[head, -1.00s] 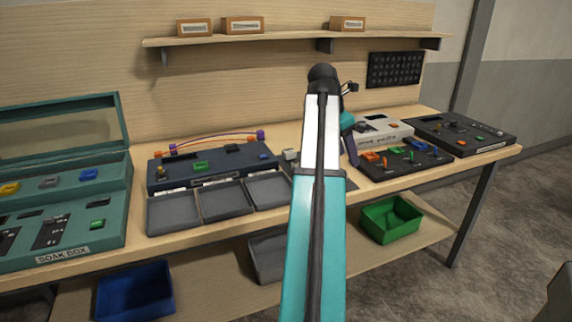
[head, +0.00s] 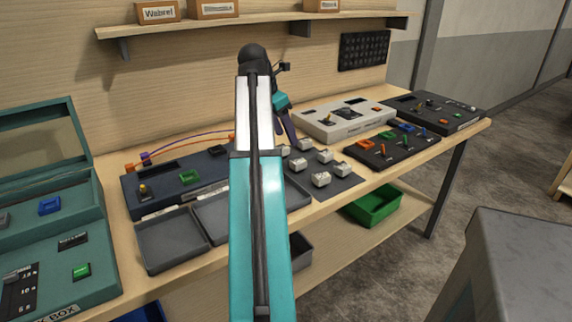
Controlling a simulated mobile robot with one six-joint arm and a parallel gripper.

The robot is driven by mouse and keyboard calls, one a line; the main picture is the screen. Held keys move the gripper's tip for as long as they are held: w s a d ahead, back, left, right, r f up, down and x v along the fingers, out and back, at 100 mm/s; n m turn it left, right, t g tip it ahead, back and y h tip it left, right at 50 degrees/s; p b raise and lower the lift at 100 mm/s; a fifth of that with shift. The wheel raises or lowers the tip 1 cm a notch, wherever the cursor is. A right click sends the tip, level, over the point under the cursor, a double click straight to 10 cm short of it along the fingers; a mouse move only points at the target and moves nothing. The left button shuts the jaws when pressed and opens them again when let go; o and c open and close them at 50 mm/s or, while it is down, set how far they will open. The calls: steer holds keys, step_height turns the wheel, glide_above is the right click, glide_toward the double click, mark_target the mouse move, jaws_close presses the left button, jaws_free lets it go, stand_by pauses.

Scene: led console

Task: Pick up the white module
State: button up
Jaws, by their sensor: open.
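Several small whitish modules (head: 321,179) sit apart on a dark mat (head: 345,184) at the middle of the bench. They look alike, and I cannot tell which one is the white module of the task. My arm rises through the picture and hides part of the mat's left side. My gripper (head: 290,137), with a teal body and dark fingers, is beyond the arm, above and behind the modules in the picture. It is open, and nothing shows between its fingers.
A dark blue console (head: 215,166) with grey trays (head: 172,242) is left of my arm. A white console (head: 345,118) and dark consoles (head: 400,146) stand at right. A teal box (head: 60,235) is far left. A green bin (head: 373,205) sits below; a grey block (head: 530,255) is front right.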

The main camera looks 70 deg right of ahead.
mark_target(298, 160)
steer(key=shift+w, duration=0.1)
stand_by(0.3)
steer(key=x, duration=0.8)
steer(key=shift+d+f, duration=0.1)
steer(key=shift+f, duration=0.2)
steer(key=shift+x, duration=2.6)
steer(key=shift+c, duration=0.3)
steer(key=c, duration=1.1)
